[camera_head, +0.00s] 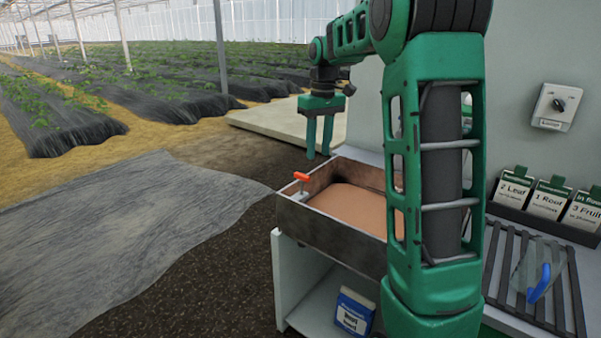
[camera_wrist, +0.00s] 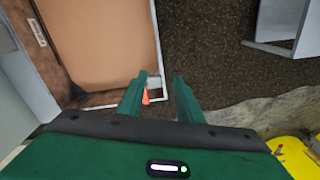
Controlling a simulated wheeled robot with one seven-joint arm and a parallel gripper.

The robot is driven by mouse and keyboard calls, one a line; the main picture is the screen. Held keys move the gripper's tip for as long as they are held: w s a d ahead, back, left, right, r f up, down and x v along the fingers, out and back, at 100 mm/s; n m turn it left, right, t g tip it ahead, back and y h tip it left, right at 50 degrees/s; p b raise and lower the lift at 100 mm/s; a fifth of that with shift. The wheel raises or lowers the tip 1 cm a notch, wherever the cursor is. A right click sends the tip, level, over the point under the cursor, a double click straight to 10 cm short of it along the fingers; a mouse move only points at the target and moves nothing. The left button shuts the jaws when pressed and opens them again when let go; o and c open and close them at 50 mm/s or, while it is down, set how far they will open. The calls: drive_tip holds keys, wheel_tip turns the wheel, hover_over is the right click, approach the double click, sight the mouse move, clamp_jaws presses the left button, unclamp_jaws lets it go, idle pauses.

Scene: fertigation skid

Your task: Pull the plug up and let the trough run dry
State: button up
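The trough (camera_head: 342,233) is a grey metal box on a white stand, holding brown liquid (camera_head: 350,208). The plug (camera_head: 301,177) has an orange-red handle on a pale stem at the trough's left corner. My gripper (camera_head: 318,156) hangs fingers down above and behind the trough's back edge, apart from the plug and with nothing between its fingers. In the wrist view my gripper (camera_wrist: 160,76) shows its two green fingers spread apart. The orange plug handle (camera_wrist: 146,96) shows beyond and partly behind the left finger, and the trough (camera_wrist: 108,102) lies to the upper left.
A blue-and-white box (camera_head: 354,312) stands on the shelf below the trough. On the right are a slatted rack (camera_head: 537,275) with a blue-handled tool (camera_head: 539,283), several labelled packets (camera_head: 547,199) and a wall switch (camera_head: 556,106).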

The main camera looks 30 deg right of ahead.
sight(302, 174)
drive_tip(key=w+d+f+n, duration=0.2)
drive_tip(key=w+f+n, duration=0.1)
drive_tip(key=w, duration=0.8)
drive_tip(key=f, duration=1)
drive_tip(key=shift+w+a+f, duration=0.15)
drive_tip(key=shift+w, duration=0.1)
drive_tip(key=shift+c, duration=0.4)
